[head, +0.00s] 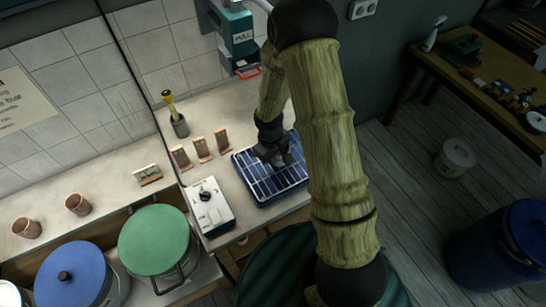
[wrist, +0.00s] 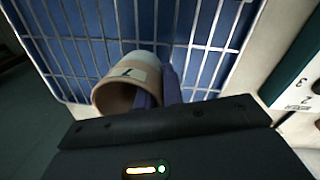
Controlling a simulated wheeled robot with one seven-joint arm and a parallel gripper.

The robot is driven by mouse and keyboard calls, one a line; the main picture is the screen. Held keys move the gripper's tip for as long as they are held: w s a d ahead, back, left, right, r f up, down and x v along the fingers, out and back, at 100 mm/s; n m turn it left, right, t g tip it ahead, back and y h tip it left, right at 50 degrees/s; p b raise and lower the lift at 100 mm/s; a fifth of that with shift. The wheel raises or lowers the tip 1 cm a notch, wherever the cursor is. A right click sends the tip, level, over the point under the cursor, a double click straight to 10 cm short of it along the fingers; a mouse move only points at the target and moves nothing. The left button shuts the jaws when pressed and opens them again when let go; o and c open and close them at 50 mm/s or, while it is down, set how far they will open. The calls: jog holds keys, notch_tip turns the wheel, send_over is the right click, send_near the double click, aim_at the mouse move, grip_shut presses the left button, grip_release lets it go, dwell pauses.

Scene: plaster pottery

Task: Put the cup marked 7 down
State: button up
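The cup marked 7 (wrist: 121,84) is a tan clay cup with a pale label, and its mouth faces my gripper in the wrist view. My gripper (wrist: 160,88) has one finger inside the cup's mouth and the other outside, shut on its wall. Behind the cup is a blue tray with a wire rack (wrist: 210,38). In the head view my gripper (head: 279,159) is over this rack (head: 283,187), and the cup is hidden or too dark to make out. I cannot tell whether the cup touches the wires.
A white box with a black knob (head: 208,207) stands left of the rack. Several brown upright pieces (head: 201,149) stand behind it. Two brown cups (head: 77,204) (head: 27,228) and a small card (head: 148,174) are on the counter. Green (head: 155,240) and blue (head: 70,277) lidded bins stand in front.

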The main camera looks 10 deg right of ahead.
jog(key=shift+o, duration=1.4)
jog(key=shift+r, duration=0.1)
notch_tip(320, 180, up, 12)
jog(key=shift+s+a, duration=0.3)
jog(key=shift+a, duration=0.15)
jog(key=s+d+r+m+t, duration=0.1)
jog(key=s+d+r+m, duration=0.1)
jog(key=s+r+m, duration=0.1)
jog(key=s+d+r+m+t, duration=0.1)
jog(key=s+d+r+m, duration=0.2)
jog(key=s, duration=0.5)
jog(key=shift+s+d+r+m+y, duration=0.2)
jog(key=shift+s+r+m+y, duration=0.15)
jog(key=shift+r, duration=0.55)
